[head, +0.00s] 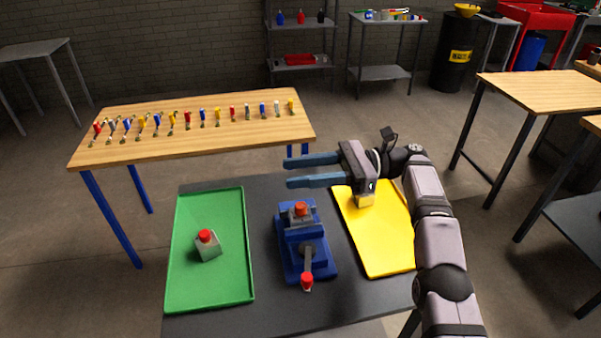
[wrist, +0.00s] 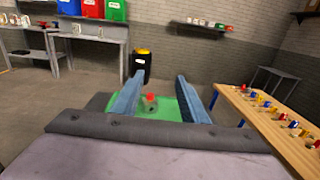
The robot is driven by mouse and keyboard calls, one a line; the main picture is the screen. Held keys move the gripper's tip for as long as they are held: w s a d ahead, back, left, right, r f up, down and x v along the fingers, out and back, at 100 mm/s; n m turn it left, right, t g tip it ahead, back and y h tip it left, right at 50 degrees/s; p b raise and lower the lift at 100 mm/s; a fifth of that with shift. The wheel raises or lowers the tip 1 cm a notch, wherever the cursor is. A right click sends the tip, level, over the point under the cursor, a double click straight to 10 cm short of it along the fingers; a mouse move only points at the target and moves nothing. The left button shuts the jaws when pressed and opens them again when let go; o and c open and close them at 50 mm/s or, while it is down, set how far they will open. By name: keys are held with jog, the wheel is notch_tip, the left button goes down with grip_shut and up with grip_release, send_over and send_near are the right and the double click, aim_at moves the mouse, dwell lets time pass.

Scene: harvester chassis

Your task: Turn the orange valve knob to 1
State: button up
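An orange-red knob (head: 300,209) sits on a grey block on the blue fixture (head: 290,262) in the middle of the dark table. The markings and setting of this knob are too small to read. A lever with a red end (head: 307,282) sticks out at the fixture's near side. My gripper (head: 287,172) is open and empty, with its two blue fingers pointing left, above and beyond the fixture. It touches nothing visible. In the wrist view, my fingers (wrist: 160,76) stand wide apart, and the fixture is not visible.
A green tray (head: 180,275) on the left holds a grey block with a red top (head: 207,247), also in the wrist view (wrist: 151,101). A yellow tray (head: 385,255) on the right holds a pale block (head: 365,200). A wooden table (head: 200,145) with several coloured items stands behind.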

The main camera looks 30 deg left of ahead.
jog(key=s+a+r+n+h+p, duration=0.1)
jog(key=s+r+p, duration=0.35)
jog(key=r, duration=0.35)
jog(key=s+a+r+n+h+p, duration=0.1)
jog(key=s+r+p, duration=0.2)
jog(key=r+p, duration=0.35)
jog(key=s+a+r+n+h+p, duration=0.1)
jog(key=s+a+r+p, duration=0.15)
jog(key=r, duration=0.75)
jog(key=m+t+h+p, duration=0.3)
jog(key=m+t+h, duration=0.4)
jog(key=t, duration=0.4)
send_near(301, 205)
jog(key=shift+f+m+y, duration=0.5)
jog(key=shift+f+m, duration=0.1)
jog(key=shift+f, duration=0.1)
jog(key=shift+p+x, duration=0.95)
jog(key=shift+x, duration=2.6)
jog(key=shift+d, duration=0.15)
